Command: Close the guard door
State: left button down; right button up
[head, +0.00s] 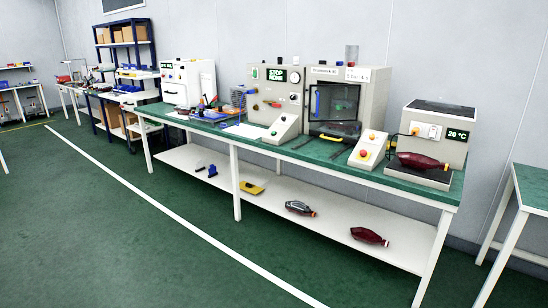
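The guard door (338,103) is a dark, see-through panel on the front of a beige machine (374,97) on the green-topped bench. A pale strip shows below the panel, inside the dark opening. From here I cannot tell for sure how far the door stands from its frame. Neither of my grippers shows in this view.
The long green bench (217,130) carries control boxes with red buttons (365,154), a second machine (274,95) and a tail lamp (421,161) at its right end. More lamps lie on its lower shelf (273,213). The green floor in front is clear.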

aim_at(316, 115)
jog(key=i+z, duration=0.15)
jog(key=i, duration=0.45)
jog(key=i+j+z, duration=0.1)
jog(key=i, duration=0.45)
jog(key=i+j+z, duration=0.15)
jog(key=i, duration=0.45)
jog(key=j, duration=0.1)
